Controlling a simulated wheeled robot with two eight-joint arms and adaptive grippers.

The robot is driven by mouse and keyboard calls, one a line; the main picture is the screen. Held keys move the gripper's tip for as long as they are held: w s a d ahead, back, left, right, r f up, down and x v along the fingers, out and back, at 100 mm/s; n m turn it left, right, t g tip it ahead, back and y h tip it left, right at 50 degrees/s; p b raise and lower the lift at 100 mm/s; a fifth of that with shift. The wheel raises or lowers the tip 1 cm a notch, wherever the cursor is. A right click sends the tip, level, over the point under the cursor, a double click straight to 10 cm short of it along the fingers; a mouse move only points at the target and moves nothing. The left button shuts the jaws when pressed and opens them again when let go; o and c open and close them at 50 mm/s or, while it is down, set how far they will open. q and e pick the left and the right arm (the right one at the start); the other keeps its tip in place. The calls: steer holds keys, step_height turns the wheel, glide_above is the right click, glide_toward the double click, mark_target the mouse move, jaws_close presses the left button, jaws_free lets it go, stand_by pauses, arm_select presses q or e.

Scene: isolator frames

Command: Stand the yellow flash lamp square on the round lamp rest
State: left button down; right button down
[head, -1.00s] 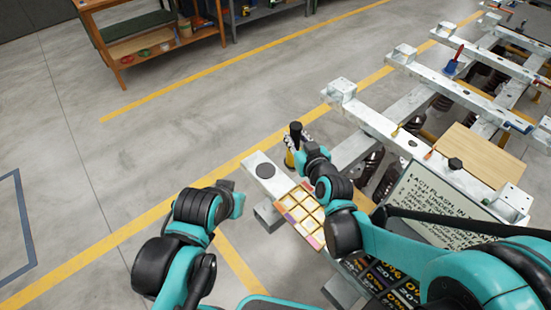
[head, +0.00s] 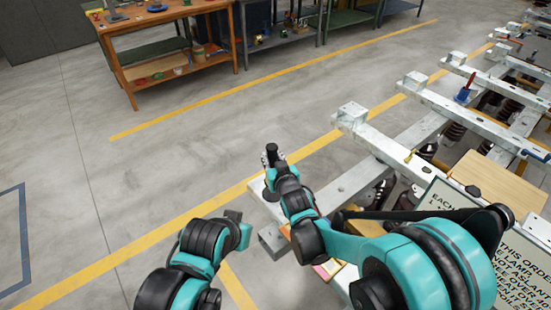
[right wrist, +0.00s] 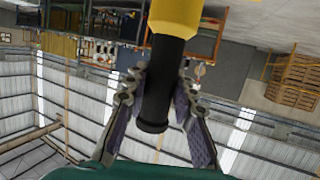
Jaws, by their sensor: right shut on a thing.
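The flash lamp shows in the right wrist view as a yellow body (right wrist: 175,14) with a black stem (right wrist: 162,75). My right gripper (right wrist: 160,95) has its fingers on both sides of the black stem. In the head view my right gripper (head: 271,160) is over the near left end of the pale beam, with the lamp's dark tip sticking up; the yellow part is hidden there. The round lamp rest (head: 268,195) is mostly hidden behind my right gripper; whether the lamp touches it cannot be told. My left gripper (head: 238,228) is at the lower middle, its fingers unclear.
The pale metal frame (head: 385,145) runs to the upper right, with small tools on it. A lettered sign (head: 450,225) and a wooden board (head: 490,182) are at the right. A workbench (head: 165,50) stands at the back. Grey floor at left is clear.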

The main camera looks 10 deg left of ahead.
mark_target(272, 165)
steer(key=shift+f+b, duration=0.7)
steer(key=shift+f, duration=0.95)
steer(key=c, duration=1.3)
jaws_free()
steer(key=shift+f, duration=0.1)
steer(key=shift+o, duration=0.2)
steer(key=shift+r, duration=0.2)
steer(key=p+v, duration=0.3)
steer(key=v, duration=0.9)
steer(key=shift+s+f, duration=0.1)
